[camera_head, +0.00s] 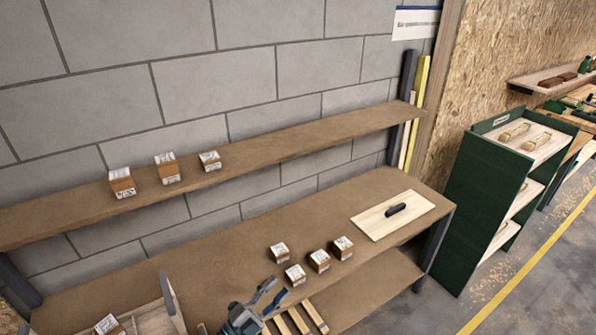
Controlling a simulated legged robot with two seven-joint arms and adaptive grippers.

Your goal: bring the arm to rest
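My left gripper (275,291) is in the lower middle of the head view, in front of the workbench (225,262). Its two dark fingers are spread apart with nothing visible between them. Several small white-and-brown boxes stand on the bench just right of and beyond the fingers, among them a near box (295,274) and a right box (342,247). The gripper appears apart from them, though the nearest box is close to a fingertip in the picture. My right gripper is not in view.
A shelf (290,143) on the block wall holds 3 similar boxes. A pale board with a black handle (377,220) lies on the bench's right end. A wooden crate (150,318) with a box is at lower left. A green rack (470,190) stands right; bare floor lies before it.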

